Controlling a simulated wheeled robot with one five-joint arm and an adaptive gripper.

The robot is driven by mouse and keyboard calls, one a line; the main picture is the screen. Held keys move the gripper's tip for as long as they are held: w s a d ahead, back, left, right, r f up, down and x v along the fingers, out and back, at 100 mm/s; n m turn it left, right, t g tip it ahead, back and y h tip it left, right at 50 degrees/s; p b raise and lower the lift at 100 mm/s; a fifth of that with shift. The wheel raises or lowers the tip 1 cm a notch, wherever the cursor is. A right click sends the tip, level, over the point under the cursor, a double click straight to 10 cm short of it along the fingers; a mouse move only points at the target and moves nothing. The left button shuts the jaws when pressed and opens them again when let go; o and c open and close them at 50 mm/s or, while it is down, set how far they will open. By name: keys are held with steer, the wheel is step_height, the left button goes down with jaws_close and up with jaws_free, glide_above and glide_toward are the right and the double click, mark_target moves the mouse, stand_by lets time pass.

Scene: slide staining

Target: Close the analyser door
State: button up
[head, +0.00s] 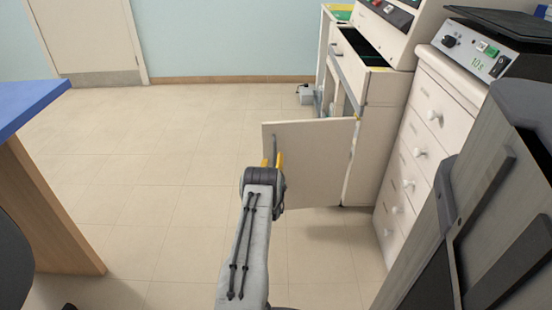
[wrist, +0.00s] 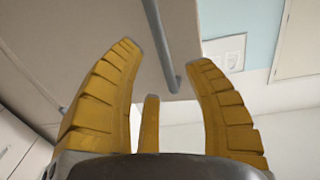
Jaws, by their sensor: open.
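The analyser door (head: 318,165) is a beige panel that stands swung open, out to the left of the analyser cabinet (head: 382,140). A grey bar handle (wrist: 157,45) is on its face, near the free edge. My gripper (head: 272,158) is at the free-edge side of the door, with its yellow fingers open. In the wrist view the open fingers (wrist: 168,55) point toward the door, and the lower end of the handle shows between their tips. I cannot tell whether a finger touches the handle. My wrist hides part of the door's left edge.
A pulled-out drawer (head: 378,68) is above the door. A white chest of drawers (head: 415,150) with a balance-like device (head: 490,48) on top stands at right. A blue-topped table (head: 30,100) is at left. The floor (head: 170,150) between is clear.

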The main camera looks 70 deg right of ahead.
steer(key=shift+b+x, duration=1.2)
steer(key=shift+x, duration=1.55)
steer(key=shift+c, duration=0.3)
jaws_close()
